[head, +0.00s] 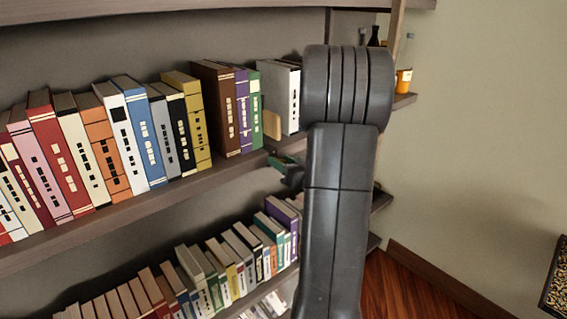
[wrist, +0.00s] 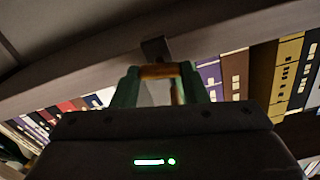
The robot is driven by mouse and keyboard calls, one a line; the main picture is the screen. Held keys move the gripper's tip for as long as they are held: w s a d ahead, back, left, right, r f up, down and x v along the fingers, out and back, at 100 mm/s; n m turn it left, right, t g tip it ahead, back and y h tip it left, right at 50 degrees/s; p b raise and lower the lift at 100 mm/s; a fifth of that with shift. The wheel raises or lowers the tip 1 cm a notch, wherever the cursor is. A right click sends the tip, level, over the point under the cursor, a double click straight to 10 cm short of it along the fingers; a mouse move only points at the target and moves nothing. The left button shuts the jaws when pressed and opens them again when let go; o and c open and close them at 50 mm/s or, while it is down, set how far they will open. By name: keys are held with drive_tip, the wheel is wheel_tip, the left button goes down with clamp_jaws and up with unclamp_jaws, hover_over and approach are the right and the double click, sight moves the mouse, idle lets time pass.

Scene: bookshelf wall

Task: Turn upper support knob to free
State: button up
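My gripper (wrist: 160,68) shows in the wrist view with two green fingers standing apart. Beyond and between their tips is a dark bracket-like piece (wrist: 155,49) at the shelf edge, probably part of the upper support; I cannot make out its knob. In the head view a tan wooden piece (head: 272,124) stands on the upper shelf beside the green book. My gripper (head: 286,161) is just below that shelf's front edge, partly hidden by my arm.
The upper shelf (head: 130,210) holds a row of books (head: 150,130), with a white book (head: 293,100) right of the wooden piece. A lower shelf holds more books (head: 215,265). An orange bottle (head: 404,80) stands at the right end.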

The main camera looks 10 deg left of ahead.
drive_tip(key=shift+f+n+b, duration=0.25)
drive_tip(key=shift+n+b, duration=0.45)
drive_tip(key=shift+b, duration=0.45)
drive_tip(key=shift+c, duration=0.2)
drive_tip(key=shift+s+r+n+b, duration=0.1)
drive_tip(key=shift+r+n+b, duration=0.1)
drive_tip(key=shift+n+b, duration=0.65)
drive_tip(key=o, duration=1)
drive_tip(key=v, duration=1.3)
drive_tip(key=shift+s+d, duration=0.25)
drive_tip(key=shift+w+a, duration=0.1)
